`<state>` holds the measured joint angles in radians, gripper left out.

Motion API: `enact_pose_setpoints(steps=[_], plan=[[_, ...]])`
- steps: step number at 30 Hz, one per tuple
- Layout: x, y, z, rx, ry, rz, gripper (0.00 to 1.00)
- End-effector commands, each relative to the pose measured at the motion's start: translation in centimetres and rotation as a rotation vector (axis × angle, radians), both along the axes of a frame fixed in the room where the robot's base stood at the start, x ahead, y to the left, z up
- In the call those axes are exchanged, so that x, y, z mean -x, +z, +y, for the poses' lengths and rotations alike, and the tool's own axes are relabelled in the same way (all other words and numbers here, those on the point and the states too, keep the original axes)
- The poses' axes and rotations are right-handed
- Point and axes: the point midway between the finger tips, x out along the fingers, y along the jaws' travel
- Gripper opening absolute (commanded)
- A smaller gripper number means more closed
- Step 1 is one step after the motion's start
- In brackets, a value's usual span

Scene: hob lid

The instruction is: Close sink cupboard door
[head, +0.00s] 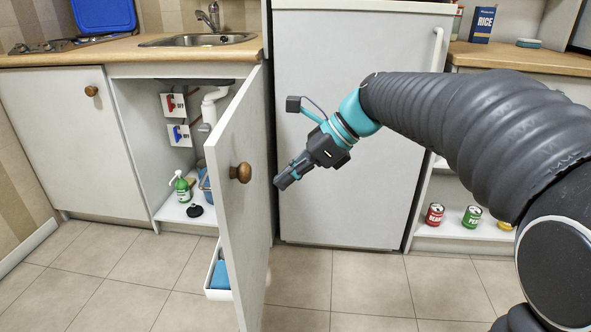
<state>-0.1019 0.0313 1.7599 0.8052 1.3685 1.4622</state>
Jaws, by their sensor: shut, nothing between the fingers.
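The sink cupboard door (238,215) is white with a round wooden knob (241,173). It stands wide open, hinged on the right of the sink cupboard (143,140) and swung out toward me. My gripper (281,184) is shut and empty. In the picture it is just right of the door's edge and knob; I cannot tell the exact gap, but no contact shows. Part of the cupboard inside is hidden behind the door.
A white bin (217,280) with something blue shows low behind the door. A green spray bottle (182,187) stands in the cupboard. The fridge (350,120) is behind my gripper. Cans (434,215) sit on a low shelf at right. The floor ahead is clear.

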Motion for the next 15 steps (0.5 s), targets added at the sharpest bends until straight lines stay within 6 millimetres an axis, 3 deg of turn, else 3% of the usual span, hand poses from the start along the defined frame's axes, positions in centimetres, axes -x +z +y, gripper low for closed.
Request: enact_pose_setpoints(steps=[8, 15], plan=[[0.2, -3.8, 3.7, 0.001, 0.004, 0.001, 0.00], [0.3, -3.6, 6.7, 0.002, 0.002, -0.001, 0.00]])
